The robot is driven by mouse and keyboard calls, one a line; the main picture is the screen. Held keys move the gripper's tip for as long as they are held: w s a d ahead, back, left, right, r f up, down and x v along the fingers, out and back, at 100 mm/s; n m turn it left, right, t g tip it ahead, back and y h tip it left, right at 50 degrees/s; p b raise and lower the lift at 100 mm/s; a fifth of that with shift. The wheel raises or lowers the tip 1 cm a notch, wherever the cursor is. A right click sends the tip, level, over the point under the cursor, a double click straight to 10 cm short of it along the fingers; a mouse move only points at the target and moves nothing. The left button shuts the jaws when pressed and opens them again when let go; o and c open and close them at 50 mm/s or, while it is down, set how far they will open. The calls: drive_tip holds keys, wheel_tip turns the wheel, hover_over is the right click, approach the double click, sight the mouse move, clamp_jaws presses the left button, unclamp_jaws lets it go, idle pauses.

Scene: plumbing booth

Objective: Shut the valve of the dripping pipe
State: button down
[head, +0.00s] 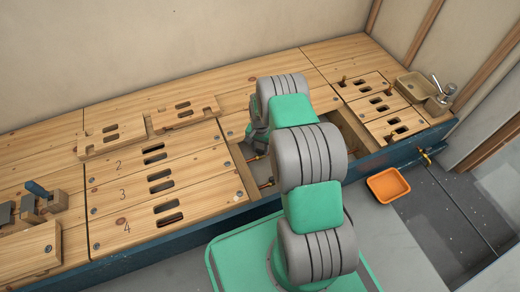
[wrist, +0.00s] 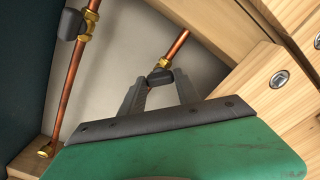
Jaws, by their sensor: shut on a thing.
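In the wrist view, my gripper (wrist: 160,80) reaches into an opening under the wooden top. Its two grey fingers stand on either side of the dark handle of a brass valve (wrist: 158,64) and are shut on it. A copper pipe (wrist: 177,45) runs up and right from this valve. A second copper pipe (wrist: 74,85) at the left carries another brass valve with a dark handle (wrist: 70,23), apart from my gripper. No drip is visible on either pipe. In the head view, my arm hides most of my gripper and the valve.
The wooden bench top (head: 200,88) has an open bay (head: 247,170) with wooden edges close around my arm. Loose slotted boards (head: 110,137) lie on the bench.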

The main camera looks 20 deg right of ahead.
sight(260, 150)
drive_tip(key=m, duration=0.4)
drive_tip(key=shift+m, duration=0.3)
drive_tip(key=shift+m+b, duration=0.4)
drive_tip(key=shift+m, duration=1.9)
drive_tip(key=c, duration=0.9)
unclamp_jaws()
wheel_tip(260, 150, up, 8)
drive_tip(key=p, duration=0.3)
drive_tip(key=shift+f, duration=0.1)
